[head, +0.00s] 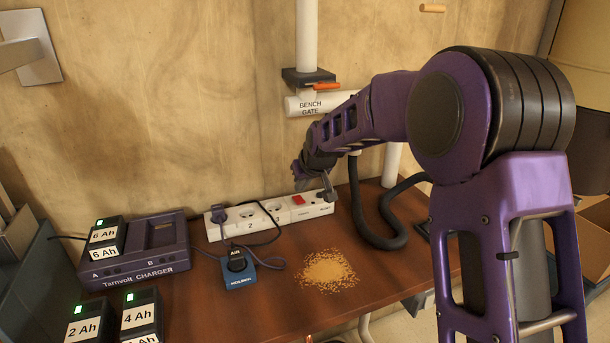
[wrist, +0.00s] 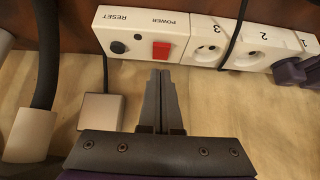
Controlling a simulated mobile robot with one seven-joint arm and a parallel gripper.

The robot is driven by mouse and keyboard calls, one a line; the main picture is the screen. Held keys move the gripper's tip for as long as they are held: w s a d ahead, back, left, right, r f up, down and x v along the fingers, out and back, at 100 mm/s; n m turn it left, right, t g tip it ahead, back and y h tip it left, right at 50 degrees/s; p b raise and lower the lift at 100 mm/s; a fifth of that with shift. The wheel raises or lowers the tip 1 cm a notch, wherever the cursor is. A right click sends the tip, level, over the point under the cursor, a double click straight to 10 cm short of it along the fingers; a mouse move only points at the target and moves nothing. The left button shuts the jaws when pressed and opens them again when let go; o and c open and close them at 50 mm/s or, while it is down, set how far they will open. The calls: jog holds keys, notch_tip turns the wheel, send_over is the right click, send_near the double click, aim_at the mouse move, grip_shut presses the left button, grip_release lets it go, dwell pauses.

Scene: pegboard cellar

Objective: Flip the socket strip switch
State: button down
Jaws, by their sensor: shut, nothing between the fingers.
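The white socket strip (head: 233,231) lies along the back of the brown bench against the wall. Its red power switch (head: 298,200) is near the right end; it also shows in the wrist view (wrist: 161,50), beside a black reset button (wrist: 118,47). My gripper (head: 328,196) is at the right end of the strip in the head view. In the wrist view my gripper (wrist: 161,76) is shut and empty, its tips pointing at the strip just short of the red switch. I cannot tell whether the tips touch the strip.
A purple plug (head: 219,215) sits in the strip's left socket. A charger (head: 150,250) with a battery stands left, more batteries (head: 141,313) in front. A blue block (head: 239,272) and sawdust (head: 327,271) lie mid-bench. A black hose (head: 384,243) curves right, below the bench gate pipe (head: 345,102).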

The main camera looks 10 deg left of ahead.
aim_at(300, 201)
jog(key=shift+s+d+f, duration=0.1)
jog(key=shift+s+f, duration=0.1)
jog(key=shift+f, duration=1.05)
jog(key=shift+f, duration=0.1)
jog(key=shift+s+f+b, duration=0.1)
jog(key=shift+f+b, duration=0.25)
jog(key=shift+b, duration=0.2)
jog(key=shift+d+r, duration=0.1)
jog(key=shift+r+p, duration=0.5)
jog(key=shift+r, duration=0.3)
